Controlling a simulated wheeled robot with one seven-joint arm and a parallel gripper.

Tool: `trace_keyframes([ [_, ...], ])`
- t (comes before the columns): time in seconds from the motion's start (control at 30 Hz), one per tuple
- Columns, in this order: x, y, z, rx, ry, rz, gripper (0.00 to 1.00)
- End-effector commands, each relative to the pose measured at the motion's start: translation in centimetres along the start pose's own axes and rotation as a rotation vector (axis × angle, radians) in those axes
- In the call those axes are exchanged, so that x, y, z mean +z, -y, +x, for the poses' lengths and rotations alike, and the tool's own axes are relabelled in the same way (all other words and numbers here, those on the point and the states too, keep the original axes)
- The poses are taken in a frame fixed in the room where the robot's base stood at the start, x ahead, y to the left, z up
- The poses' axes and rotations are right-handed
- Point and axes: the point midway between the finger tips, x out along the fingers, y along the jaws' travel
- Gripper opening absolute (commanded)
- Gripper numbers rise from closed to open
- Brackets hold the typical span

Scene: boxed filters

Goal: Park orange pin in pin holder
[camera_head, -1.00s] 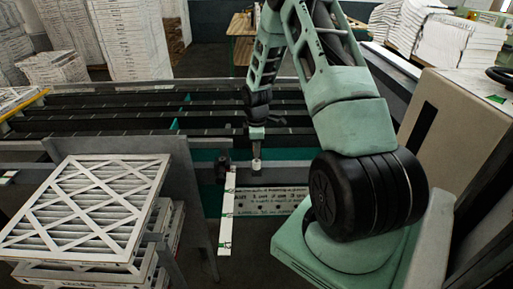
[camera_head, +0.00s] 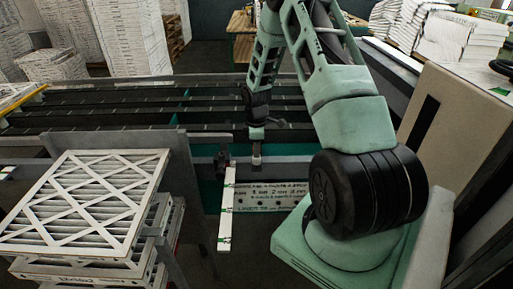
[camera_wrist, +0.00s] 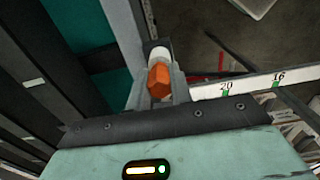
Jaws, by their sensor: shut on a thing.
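The orange pin (camera_wrist: 158,80) shows in the wrist view with its faceted orange part between the two fingers of my gripper (camera_wrist: 160,84). A pale, rounded part lies just beyond it; I cannot tell whether it belongs to the pin or to something behind. My gripper is shut on the pin. In the head view my gripper (camera_head: 256,163) points down at the near rail of the roller bed, by the upper end of a white ruler strip. The pin is too small to make out there. I cannot clearly pick out the pin holder in either view.
The white ruler (camera_head: 227,210) juts toward me from the rail; its marks also show in the wrist view (camera_wrist: 252,84). A dark fitting (camera_head: 222,165) sits left of my gripper. A lettered plate (camera_head: 267,197) is to the right. Boxed filters (camera_head: 85,205) are stacked at left.

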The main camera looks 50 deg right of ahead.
Motion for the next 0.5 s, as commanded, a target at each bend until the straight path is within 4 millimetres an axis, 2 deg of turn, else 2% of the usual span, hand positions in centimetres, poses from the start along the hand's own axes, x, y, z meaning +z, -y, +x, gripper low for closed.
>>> trace_keyframes([
  [0.17,0.0,-0.01,0.51,0.0,0.0,0.0,0.0],
  [0.2,0.0,-0.02,0.51,0.0,0.0,0.0,0.24],
  [0.3,0.0,-0.01,0.44,0.0,0.0,0.0,0.47],
  [0.5,0.0,0.0,0.45,0.0,0.0,0.0,0.47],
])
